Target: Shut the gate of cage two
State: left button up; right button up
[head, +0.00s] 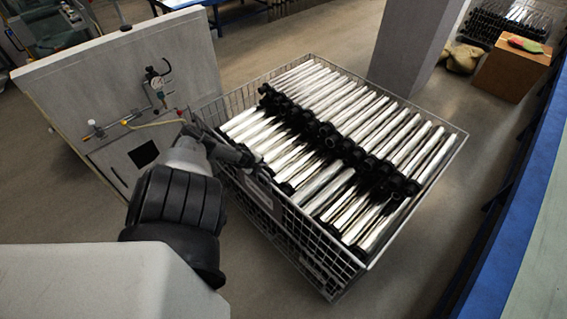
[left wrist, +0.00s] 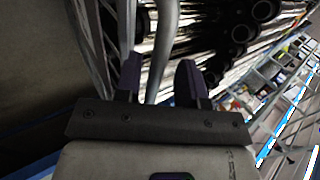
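A wire-mesh cage (head: 452,150) full of shiny metal tubes with black ends stands in the middle of the head view. Its near-left mesh side (head: 300,235) carries a grey plate (head: 263,196). I cannot make out a cage number or tell clearly how the gate stands. My left gripper (head: 255,160) is at the top of that near-left side, by the left corner. In the left wrist view, its two dark fingers (left wrist: 160,82) are apart, with a grey bar (left wrist: 167,40) running between them and gaps visible beside it. My right gripper is out of view.
A grey panel (head: 110,75) with a gauge and fittings stands close left of the cage. A grey pillar (head: 415,40) rises behind it. A cardboard box (head: 512,72) stands at the back right. A blue-edged bench (head: 530,200) runs along the right. Floor shows between cage and bench.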

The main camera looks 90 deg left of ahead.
pick_arm(q)
jog(key=p+v, duration=0.5)
jog(key=v, duration=0.8)
jog(key=shift+s+r+p, duration=0.2)
jog(key=shift+r+p, duration=0.05)
jog(key=shift+p, duration=0.15)
jog(key=shift+d, duration=0.1)
